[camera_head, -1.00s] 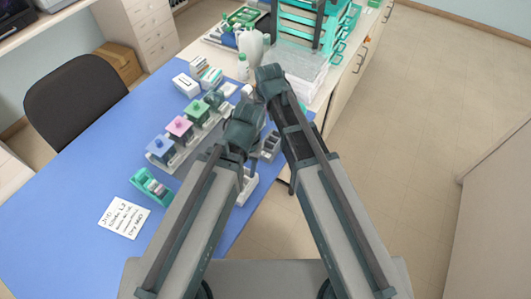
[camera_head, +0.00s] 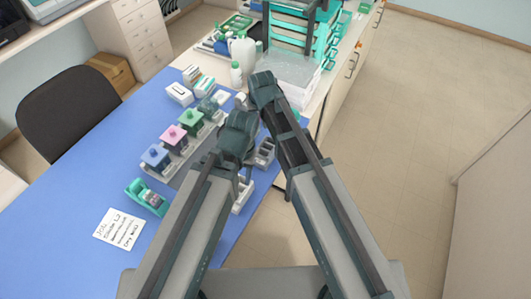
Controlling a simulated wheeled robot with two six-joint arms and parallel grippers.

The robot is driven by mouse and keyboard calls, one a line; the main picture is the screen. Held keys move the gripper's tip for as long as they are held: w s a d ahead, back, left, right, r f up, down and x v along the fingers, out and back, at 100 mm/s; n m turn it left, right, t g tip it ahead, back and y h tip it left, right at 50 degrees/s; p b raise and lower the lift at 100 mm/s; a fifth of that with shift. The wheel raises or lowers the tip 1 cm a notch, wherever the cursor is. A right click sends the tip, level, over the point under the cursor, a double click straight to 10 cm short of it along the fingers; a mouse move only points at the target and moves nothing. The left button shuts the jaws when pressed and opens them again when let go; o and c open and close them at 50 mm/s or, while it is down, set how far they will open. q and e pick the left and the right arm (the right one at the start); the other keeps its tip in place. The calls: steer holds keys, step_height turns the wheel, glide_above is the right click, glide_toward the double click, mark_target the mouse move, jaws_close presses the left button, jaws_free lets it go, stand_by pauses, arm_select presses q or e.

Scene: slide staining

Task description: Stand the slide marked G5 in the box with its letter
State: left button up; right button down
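A teal slide holder (camera_head: 148,196) with slides in it stands on the blue mat at the left, beside a handwritten card (camera_head: 120,229). Markings on the slides are too small to read, so I cannot pick out G5. Small white and pale boxes (camera_head: 179,94) stand at the back of the mat, with another group (camera_head: 203,84) beside them; no letters are legible. My two arms rise through the middle of the picture, the left one over the mat's right side. Both grippers are hidden behind my arm links, so I see no fingertips.
Staining jars with blue (camera_head: 155,157), pink (camera_head: 173,138) and green (camera_head: 190,119) contents stand in a row. Grey racks (camera_head: 265,152) lie partly behind my arms. A white bottle (camera_head: 243,51) and a clear bin (camera_head: 288,76) are farther back.

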stand_by(0.4)
step_height(320, 180, up, 6)
steer(key=p, duration=0.6)
steer(key=shift+r, duration=0.15)
step_height(320, 180, down, 8)
steer(key=b, duration=0.8)
